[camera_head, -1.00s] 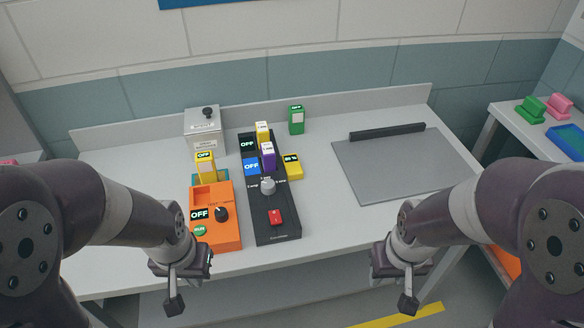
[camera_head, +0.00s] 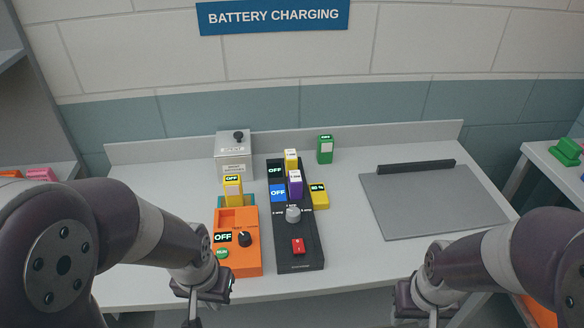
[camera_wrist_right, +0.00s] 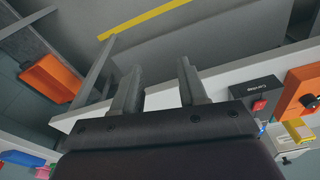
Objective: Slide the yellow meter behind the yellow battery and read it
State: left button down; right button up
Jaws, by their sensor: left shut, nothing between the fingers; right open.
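A low yellow block with a dark "80 %" display (camera_head: 319,196), which looks like the meter, sits against the right side of the black charger (camera_head: 312,250). A yellow battery (camera_head: 291,160) and a purple battery (camera_head: 295,184) stand upright in the charger. Another yellow upright block (camera_head: 233,190), with an "OFF" display, stands behind the orange unit; I cannot tell whether it is a battery or a meter. My left gripper (camera_head: 194,318) is shut and empty, low in front of the table. My right gripper (camera_wrist_right: 158,82) is open and empty, away from the objects.
The orange unit (camera_head: 246,263) has a black knob. A grey metal box (camera_head: 233,163) stands at the back, a green upright block (camera_head: 325,149) right of it. A grey mat (camera_head: 430,200) with a black bar covers the table's right side.

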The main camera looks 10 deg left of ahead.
aim_at(319, 197)
jog(key=i+l+u, duration=0.15)
jog(key=l, duration=0.2)
jog(key=i+l+u, duration=0.2)
jog(key=l, duration=0.2)
jog(key=l+u, duration=0.15)
jog(key=l, duration=0.2)
jog(key=i+l+u, duration=0.2)
jog(key=l, duration=0.2)
jog(key=k+u, duration=0.1)
jog(key=u, duration=1.25)
